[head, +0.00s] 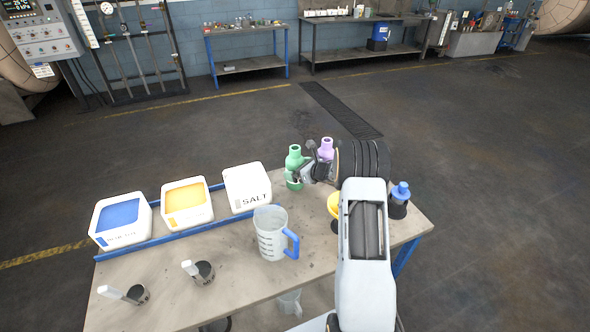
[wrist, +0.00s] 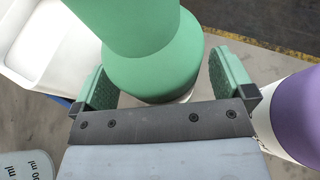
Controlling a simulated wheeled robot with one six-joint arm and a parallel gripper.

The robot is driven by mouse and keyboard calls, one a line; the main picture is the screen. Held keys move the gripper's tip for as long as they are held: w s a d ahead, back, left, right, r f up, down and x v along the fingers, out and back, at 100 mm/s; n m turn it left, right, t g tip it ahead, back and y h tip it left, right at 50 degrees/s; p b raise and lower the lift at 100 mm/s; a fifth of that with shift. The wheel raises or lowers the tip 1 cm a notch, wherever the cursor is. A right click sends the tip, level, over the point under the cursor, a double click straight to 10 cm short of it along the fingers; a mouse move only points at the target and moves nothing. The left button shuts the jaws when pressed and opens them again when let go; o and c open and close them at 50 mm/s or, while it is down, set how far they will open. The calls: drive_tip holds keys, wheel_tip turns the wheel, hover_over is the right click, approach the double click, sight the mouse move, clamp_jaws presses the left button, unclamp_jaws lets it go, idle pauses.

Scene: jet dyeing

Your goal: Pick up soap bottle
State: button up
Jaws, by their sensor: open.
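A green bottle (head: 294,158) stands upright at the far edge of the table. It fills the middle of the wrist view (wrist: 150,70). My gripper (wrist: 163,78) is open, with one green-padded finger on each side of this bottle. A gap shows beside the right finger; whether the left finger touches cannot be told. A purple bottle (head: 326,148) stands just right of the green one, and in the wrist view (wrist: 298,115) it is close outside my right finger. No label says which bottle is soap. My arm hides part of the table's right side.
A white salt box (head: 246,188) is left of the green bottle, beside yellow and blue boxes. A measuring jug (head: 271,235) stands nearer. A yellow object (head: 334,205) and a blue-capped bottle (head: 400,193) flank my arm.

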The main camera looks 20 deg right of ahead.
sight(293, 146)
drive_tip(key=c, duration=1.3)
drive_tip(key=shift+r+b, duration=0.85)
drive_tip(key=shift+r, duration=4.25)
